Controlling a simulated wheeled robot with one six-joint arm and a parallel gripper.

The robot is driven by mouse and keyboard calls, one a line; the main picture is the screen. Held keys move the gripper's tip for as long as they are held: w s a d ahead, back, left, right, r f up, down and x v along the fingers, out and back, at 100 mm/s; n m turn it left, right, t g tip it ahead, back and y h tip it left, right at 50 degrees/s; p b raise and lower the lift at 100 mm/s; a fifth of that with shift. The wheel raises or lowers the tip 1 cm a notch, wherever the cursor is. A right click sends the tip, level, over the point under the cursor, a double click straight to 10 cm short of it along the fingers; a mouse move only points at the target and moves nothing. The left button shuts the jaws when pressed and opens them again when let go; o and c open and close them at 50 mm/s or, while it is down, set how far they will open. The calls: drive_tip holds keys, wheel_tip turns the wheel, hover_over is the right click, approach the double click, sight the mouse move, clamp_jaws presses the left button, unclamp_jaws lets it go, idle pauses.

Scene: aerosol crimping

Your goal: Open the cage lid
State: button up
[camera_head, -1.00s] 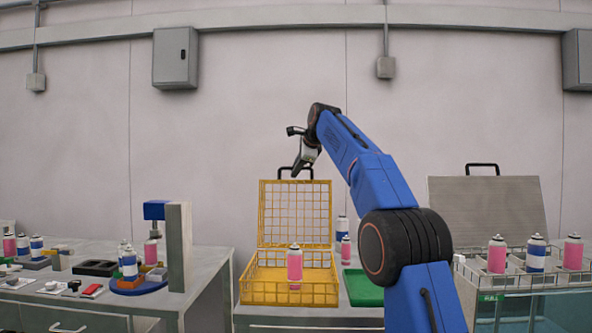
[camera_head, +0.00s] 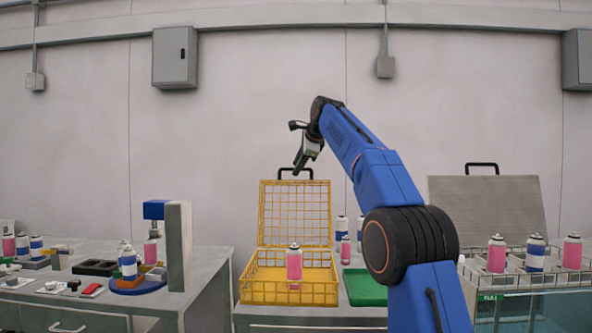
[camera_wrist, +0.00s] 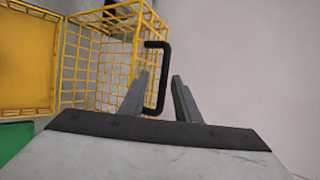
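The yellow wire cage (camera_head: 290,292) stands on the middle table with its mesh lid (camera_head: 294,213) raised upright at the back. A pink can (camera_head: 294,263) stands inside the cage. The black lid handle (camera_head: 295,171) sticks up from the lid's top edge. My gripper (camera_head: 299,166) is at the height of the handle, close to it. In the wrist view my gripper (camera_wrist: 160,92) has its two fingers apart. The handle (camera_wrist: 157,75) shows by the fingertips there, with one bar passing between the fingers; I see no finger closed on it.
A green tray (camera_head: 364,288) lies right of the cage, with cans behind it. A press fixture (camera_head: 178,245) stands on the left table. At the right, a glass-sided tank (camera_head: 530,310) holds several cans under a raised grey lid (camera_head: 487,208).

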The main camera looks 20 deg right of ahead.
drive_tip(key=v, duration=1.5)
drive_tip(key=s+a+f+n+g+h, duration=0.1)
drive_tip(key=s+f+n, duration=0.8)
drive_tip(key=s+f, duration=1.7)
drive_tip(key=s+f+n+g+h, duration=0.1)
drive_tip(key=s+f+n+g, duration=0.3)
drive_tip(key=s+f, duration=2.2)
wheel_tip(320, 180, down, 4)
drive_tip(key=n, duration=0.6)
drive_tip(key=shift+a+n, duration=0.3)
drive_tip(key=shift+a, duration=0.1)
